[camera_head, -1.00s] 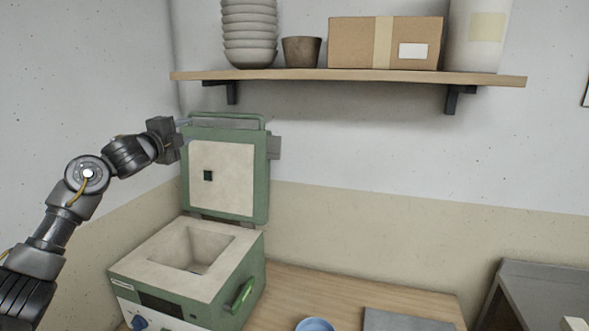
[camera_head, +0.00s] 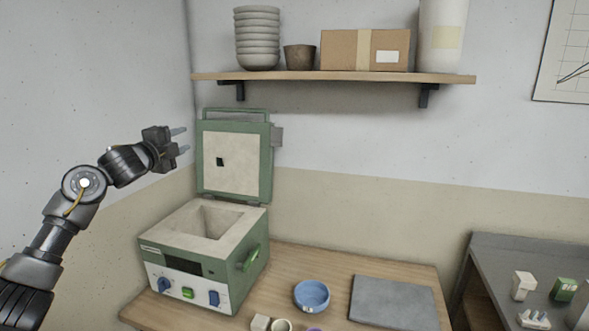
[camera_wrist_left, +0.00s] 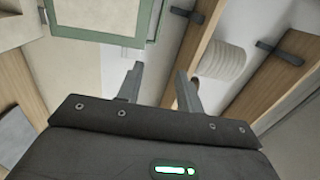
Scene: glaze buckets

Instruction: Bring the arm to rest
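My left gripper (camera_head: 181,140) is raised at the left of the head view, beside the upright lid of the green kiln. Its two fingers are apart with nothing between them; the left wrist view also shows the open fingers (camera_wrist_left: 160,85). The green kiln (camera_head: 256,270) stands on the wooden table with its lid (camera_head: 236,160) up and its chamber (camera_head: 212,221) open and seemingly empty. A small gap shows between the fingertips and the lid. The lid's green frame also shows in the wrist view (camera_wrist_left: 98,34). My right gripper is not in view.
A shelf (camera_head: 330,76) above holds stacked bowls (camera_head: 257,38), a brown pot (camera_head: 299,57), a cardboard box (camera_head: 343,49) and a white cylinder (camera_head: 441,35). A blue bowl (camera_head: 311,295) and a grey slab (camera_head: 393,303) are on the table. A grey bench (camera_head: 520,248) stands right.

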